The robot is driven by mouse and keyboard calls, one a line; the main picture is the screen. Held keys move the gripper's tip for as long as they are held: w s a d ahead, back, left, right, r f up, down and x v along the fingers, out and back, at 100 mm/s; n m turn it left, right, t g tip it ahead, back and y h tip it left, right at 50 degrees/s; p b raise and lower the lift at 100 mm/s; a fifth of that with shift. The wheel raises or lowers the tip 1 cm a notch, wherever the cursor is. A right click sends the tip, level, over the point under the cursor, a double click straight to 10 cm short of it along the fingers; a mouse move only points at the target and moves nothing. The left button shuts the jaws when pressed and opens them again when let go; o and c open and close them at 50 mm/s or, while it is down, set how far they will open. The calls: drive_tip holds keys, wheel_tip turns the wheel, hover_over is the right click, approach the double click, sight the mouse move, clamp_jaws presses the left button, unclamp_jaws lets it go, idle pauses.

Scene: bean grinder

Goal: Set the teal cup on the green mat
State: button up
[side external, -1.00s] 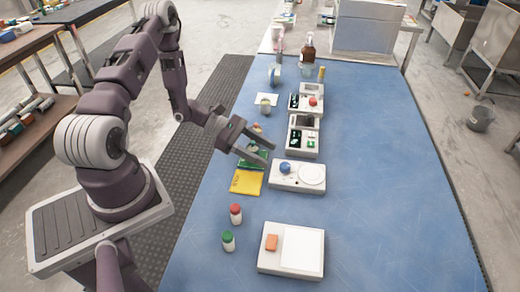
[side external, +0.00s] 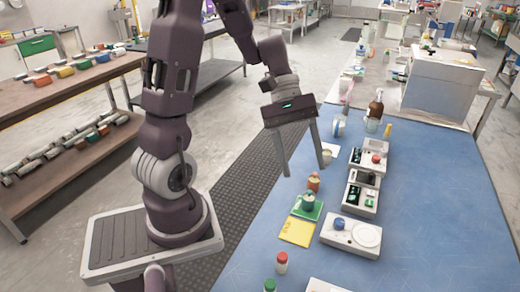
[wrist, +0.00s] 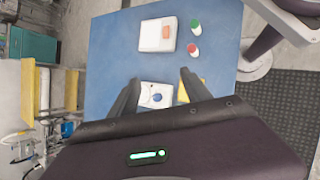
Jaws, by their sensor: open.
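The teal cup (side external: 308,202) stands upright on the green mat (side external: 297,213) in the side external view. The mat's edges show around it. My gripper (side external: 306,170) is open and empty, raised above and behind the cup in the picture, apart from it. In the wrist view my two fingers (wrist: 160,78) are spread with nothing between them at the tips. The cup and green mat cannot be made out in the wrist view.
A yellow mat (side external: 297,231) lies in front of the green mat. An orange-brown bottle (side external: 313,182) stands close behind the cup. A white device with a blue knob (side external: 350,237) is to the right. The blue table's right side is clear.

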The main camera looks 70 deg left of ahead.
drive_tip(key=s+d+r+m+t+y, duration=0.4)
drive_tip(key=s+r+m+y, duration=0.3)
drive_tip(key=s+r+m, duration=0.2)
drive_tip(key=s+m+t, duration=0.1)
drive_tip(key=s+m, duration=0.1)
drive_tip(key=shift+s+d+m, duration=0.2)
drive_tip(key=shift+s+m, duration=0.1)
drive_tip(key=shift+s, duration=0.1)
idle(0.4)
